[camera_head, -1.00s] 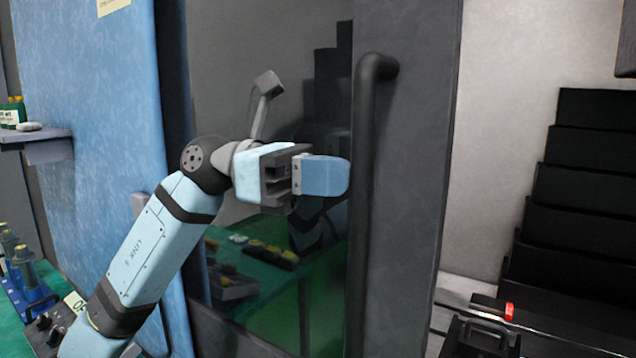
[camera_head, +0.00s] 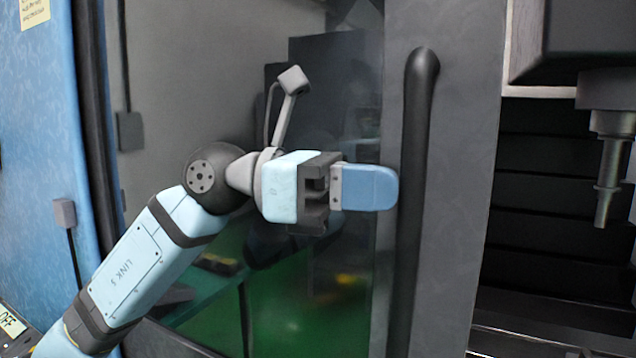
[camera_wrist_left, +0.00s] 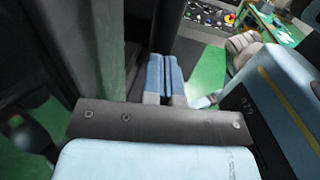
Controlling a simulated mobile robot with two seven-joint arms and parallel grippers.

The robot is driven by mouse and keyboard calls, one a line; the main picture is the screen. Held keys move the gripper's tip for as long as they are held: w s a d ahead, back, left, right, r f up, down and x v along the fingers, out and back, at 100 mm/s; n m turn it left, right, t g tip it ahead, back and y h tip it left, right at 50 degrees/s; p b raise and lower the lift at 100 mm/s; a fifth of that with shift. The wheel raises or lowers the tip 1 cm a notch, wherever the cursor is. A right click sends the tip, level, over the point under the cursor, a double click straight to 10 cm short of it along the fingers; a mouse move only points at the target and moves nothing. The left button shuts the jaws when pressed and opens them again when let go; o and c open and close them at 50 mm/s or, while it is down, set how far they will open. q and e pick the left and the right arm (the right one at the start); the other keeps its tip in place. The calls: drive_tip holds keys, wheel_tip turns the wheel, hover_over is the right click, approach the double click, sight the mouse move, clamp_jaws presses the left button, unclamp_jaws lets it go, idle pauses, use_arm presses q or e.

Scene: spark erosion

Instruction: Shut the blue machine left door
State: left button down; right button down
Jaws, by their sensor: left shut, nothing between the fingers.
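The blue machine's left door is a dark grey panel (camera_head: 455,190) with a large glass window (camera_head: 215,60) and a long black vertical handle (camera_head: 415,190). An open gap shows to the right of the door's edge. My left gripper (camera_head: 392,188) is shut and empty, in front of the glass. Its blue fingertips are at the left side of the handle; I cannot tell whether they touch it. The shut blue fingers (camera_wrist_left: 165,75) also show in the left wrist view, beside dark upright surfaces. My right gripper is not in view.
The blue machine side (camera_head: 40,150) with a yellow label (camera_head: 34,12) is at the left. Through the gap are black stepped covers (camera_head: 545,200) and a grey spindle (camera_head: 610,160).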

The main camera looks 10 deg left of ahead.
sight(460, 197)
use_arm(q)
drive_tip(key=s+d, duration=0.1)
drive_tip(key=d, duration=0.3)
drive_tip(key=s+d, duration=0.1)
drive_tip(key=d, duration=0.2)
drive_tip(key=shift+s+d, duration=0.1)
drive_tip(key=shift+s, duration=0.25)
